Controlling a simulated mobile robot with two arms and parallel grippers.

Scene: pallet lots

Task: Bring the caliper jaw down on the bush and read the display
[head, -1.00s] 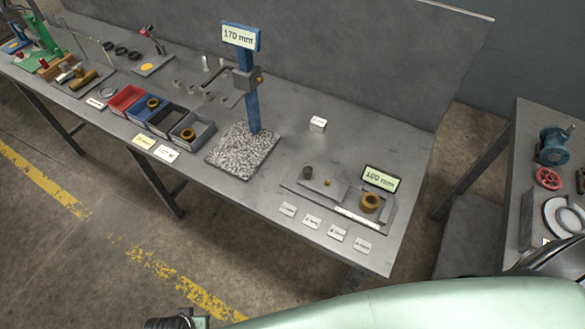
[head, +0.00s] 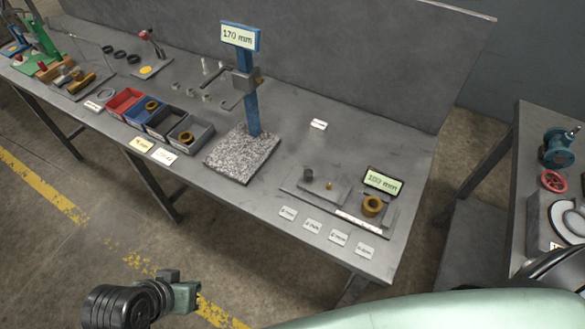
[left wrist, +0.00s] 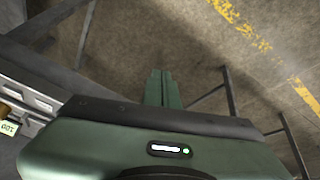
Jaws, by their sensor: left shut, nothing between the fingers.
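A blue-post caliper stand (head: 253,115) rises from a speckled base plate (head: 240,155). Its display (head: 240,36) reads 170 mm, and a grey jaw arm (head: 243,82) sits high on the post. To the right, a brown ring-shaped bush (head: 372,205) stands on a low grey plate in front of a smaller display (head: 382,181); that reading is about 100 mm, last digit unclear. Another brown bush (head: 186,137) lies in a grey bin. My left gripper (head: 188,296) is shut and empty, in front of the bench, away from both; its fingers show in the left wrist view (left wrist: 163,88).
Red, blue, black and grey bins (head: 203,133) stand left of the stand. Several white label cards (head: 338,238) lie along the front edge. A small white block (head: 318,124) lies behind. A second bench (head: 530,200) stands at right.

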